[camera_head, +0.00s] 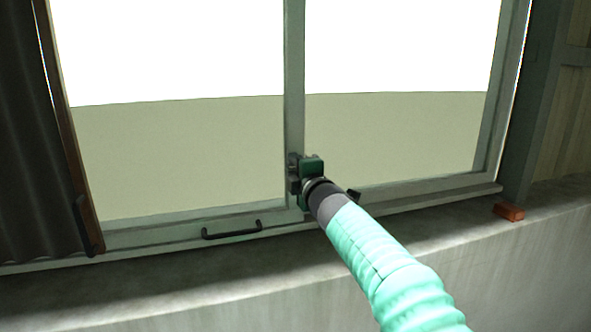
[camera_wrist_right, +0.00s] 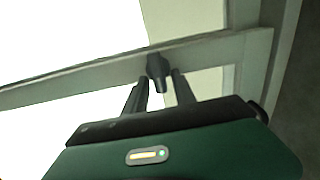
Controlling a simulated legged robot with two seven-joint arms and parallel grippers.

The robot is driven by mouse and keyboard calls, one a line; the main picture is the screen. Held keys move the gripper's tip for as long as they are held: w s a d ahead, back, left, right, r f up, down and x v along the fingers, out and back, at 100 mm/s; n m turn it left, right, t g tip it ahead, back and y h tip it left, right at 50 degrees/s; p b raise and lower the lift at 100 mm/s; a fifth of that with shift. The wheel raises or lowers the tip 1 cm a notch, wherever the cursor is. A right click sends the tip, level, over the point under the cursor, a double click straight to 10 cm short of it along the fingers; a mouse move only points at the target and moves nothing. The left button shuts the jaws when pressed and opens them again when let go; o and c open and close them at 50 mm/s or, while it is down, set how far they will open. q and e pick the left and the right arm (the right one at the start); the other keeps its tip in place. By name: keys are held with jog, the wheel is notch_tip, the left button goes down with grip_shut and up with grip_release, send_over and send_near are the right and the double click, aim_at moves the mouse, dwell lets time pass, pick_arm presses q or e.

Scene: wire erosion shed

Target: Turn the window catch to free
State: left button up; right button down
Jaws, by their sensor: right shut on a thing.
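The window catch (camera_wrist_right: 155,66) is a small dark piece on the grey-green window frame. In the wrist view its upper part shows just beyond my fingertips, and its lower part lies between them. My right gripper (camera_wrist_right: 160,84) is shut on the catch, one dark finger on each side. In the head view my right gripper (camera_head: 297,172), with its green body, is against the middle upright (camera_head: 294,80) of the window, low down. There the gripper hides most of the catch. My left gripper is in neither view.
A black pull handle (camera_head: 232,230) is on the bottom rail left of my arm. Another dark piece (camera_head: 355,193) shows just right of it. An orange-red block (camera_head: 509,212) sits on the concrete ledge (camera_head: 180,285) at right. A dark corrugated panel (camera_head: 35,130) stands at left.

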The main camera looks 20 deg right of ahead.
jog(key=shift+f, duration=0.25)
jog(key=c, duration=1.4)
grip_release()
jog(key=shift+o, duration=0.2)
jog(key=shift+w, duration=0.1)
jog(key=shift+a, duration=0.1)
jog(key=shift+s, duration=0.25)
jog(key=s+b, duration=0.4)
jog(key=s, duration=1.2)
jog(key=shift+d, duration=0.3)
jog(key=shift+s, duration=0.1)
